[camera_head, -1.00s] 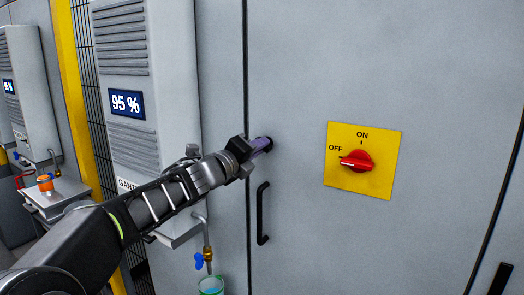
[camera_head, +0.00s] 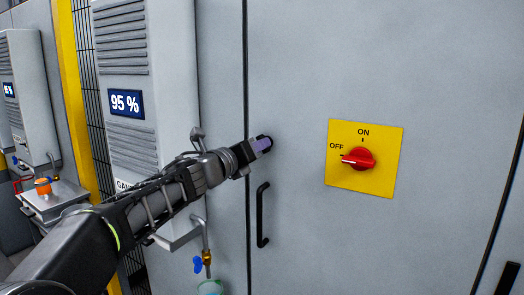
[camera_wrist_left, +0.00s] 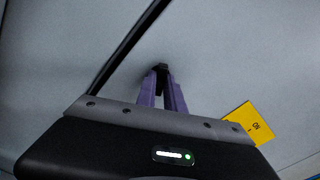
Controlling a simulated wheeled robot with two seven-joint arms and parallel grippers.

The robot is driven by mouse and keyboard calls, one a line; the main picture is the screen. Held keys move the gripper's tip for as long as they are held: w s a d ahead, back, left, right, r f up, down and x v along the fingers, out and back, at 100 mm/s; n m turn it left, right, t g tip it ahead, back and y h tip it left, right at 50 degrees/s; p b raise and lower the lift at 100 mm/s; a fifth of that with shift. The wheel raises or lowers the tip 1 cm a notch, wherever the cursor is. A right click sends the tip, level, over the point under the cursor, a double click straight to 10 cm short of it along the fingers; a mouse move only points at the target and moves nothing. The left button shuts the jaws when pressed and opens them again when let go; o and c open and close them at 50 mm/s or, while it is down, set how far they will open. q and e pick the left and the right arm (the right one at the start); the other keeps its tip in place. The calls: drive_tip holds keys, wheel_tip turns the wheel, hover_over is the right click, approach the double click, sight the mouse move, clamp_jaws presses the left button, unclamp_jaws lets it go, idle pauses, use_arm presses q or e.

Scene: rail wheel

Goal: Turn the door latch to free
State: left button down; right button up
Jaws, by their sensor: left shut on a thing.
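My left gripper (camera_head: 262,145) reaches the grey cabinet door (camera_head: 300,60) just right of the door seam, above the black handle. In the left wrist view its purple fingers (camera_wrist_left: 161,90) are closed around a small black latch (camera_wrist_left: 161,68) on the door. In the head view the latch is mostly hidden behind the fingers, so its angle is hard to tell. My right gripper is not in view.
A yellow plate with a red rotary switch (camera_head: 359,158), turned to OFF, is on the door at right. A black handle (camera_head: 262,214) is below my gripper. A grey unit reading 95 % (camera_head: 126,104) stands at left, with a tap (camera_head: 207,258) beneath.

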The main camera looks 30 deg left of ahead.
use_arm(q)
drive_tip(key=shift+m, duration=0.9)
drive_tip(key=shift+f+b, duration=0.1)
drive_tip(key=shift+b, duration=0.2)
drive_tip(key=m+b, duration=0.1)
drive_tip(key=m, duration=0.2)
drive_tip(key=shift+f+m+b, duration=0.1)
drive_tip(key=shift+m+b, duration=0.2)
drive_tip(key=shift+b, duration=0.1)
drive_tip(key=c, duration=1.9)
unclamp_jaws()
drive_tip(key=shift+m, duration=0.3)
drive_tip(key=o, duration=0.6)
drive_tip(key=shift+r, duration=0.2)
drive_tip(key=shift+s, duration=0.1)
